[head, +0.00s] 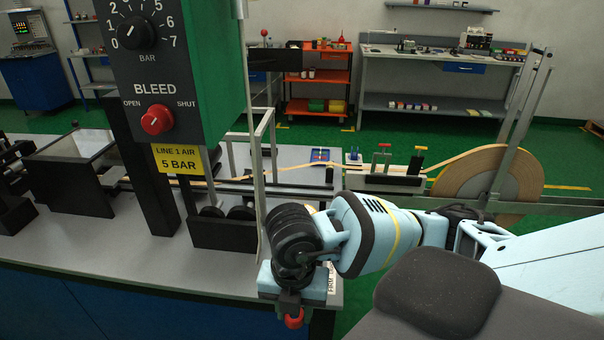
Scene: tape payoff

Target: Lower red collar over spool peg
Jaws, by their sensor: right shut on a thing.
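My right gripper (291,306) is at the lower middle, pointing down past the front edge of the bench. It is shut on the red collar (295,319), a small red ring-like piece, mostly hidden by the dark fingers. The collar hangs in front of the bench, apart from other things. A large tan tape reel (462,180) stands upright at the right. My left gripper is not in view.
A green and dark panel with a red bleed knob (157,119) blocks the upper left. A grey bench (120,245) carries the tape line. Small red-topped (384,147) and yellow-topped (420,149) handles stand before the reel. An orange cart (318,105) stands behind.

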